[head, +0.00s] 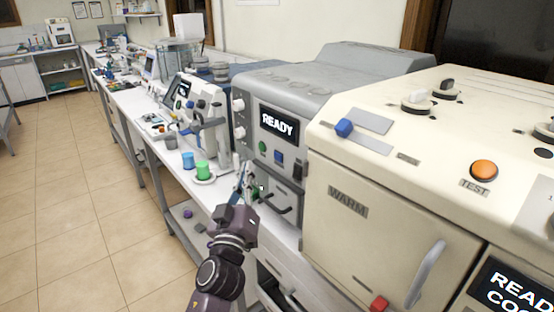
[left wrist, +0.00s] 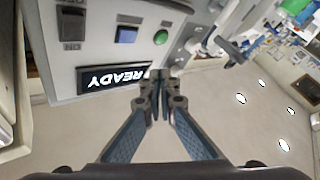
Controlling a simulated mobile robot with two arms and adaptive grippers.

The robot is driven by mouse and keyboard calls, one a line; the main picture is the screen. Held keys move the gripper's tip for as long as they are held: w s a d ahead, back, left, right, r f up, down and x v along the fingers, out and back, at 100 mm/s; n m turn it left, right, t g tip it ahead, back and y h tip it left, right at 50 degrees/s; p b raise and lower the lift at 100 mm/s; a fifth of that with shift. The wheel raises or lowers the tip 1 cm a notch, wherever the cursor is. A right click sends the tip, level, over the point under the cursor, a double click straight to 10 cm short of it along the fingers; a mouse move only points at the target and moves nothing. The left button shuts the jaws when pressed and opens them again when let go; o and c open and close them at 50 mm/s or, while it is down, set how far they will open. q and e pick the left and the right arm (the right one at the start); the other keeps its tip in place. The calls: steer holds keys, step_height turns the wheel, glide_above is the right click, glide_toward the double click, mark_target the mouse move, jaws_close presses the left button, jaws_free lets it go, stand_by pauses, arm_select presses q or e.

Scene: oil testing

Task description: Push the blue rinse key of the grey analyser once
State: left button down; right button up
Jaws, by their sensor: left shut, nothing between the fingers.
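The grey analyser (head: 335,75) stands on the bench in the middle of the head view, its screen (head: 279,124) reading READY. Its square blue rinse key (head: 278,156) sits below the screen, beside a round green key (head: 262,147). In the left wrist view the panel is upside down, with the blue key (left wrist: 126,35) left of the green key (left wrist: 160,37). My left gripper (head: 242,172) is shut and empty in front of the analyser's lower left. In the wrist view its fingertips (left wrist: 160,76) overlap the screen's edge, apart from the blue key in the picture. My right gripper is out of view.
A cream machine (head: 400,140) marked WARM, with a blue lever and orange TEST button, stands close on the right. A door handle (head: 276,206) juts from the analyser below the keys. Blue (head: 188,160) and green (head: 202,167) cups stand left. The tiled floor is clear.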

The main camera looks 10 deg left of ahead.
mark_target(277, 157)
arm_select(q)
steer(key=w+d+b, duration=0.2)
steer(key=w+d, duration=0.1)
steer(key=w, duration=0.1)
steer(key=shift+w+d, duration=0.35)
steer(key=shift+w, duration=0.05)
stand_by(0.8)
stand_by(0.4)
steer(key=shift+w+d+b, duration=0.25)
steer(key=shift+w+b, duration=0.05)
steer(key=shift+b, duration=0.05)
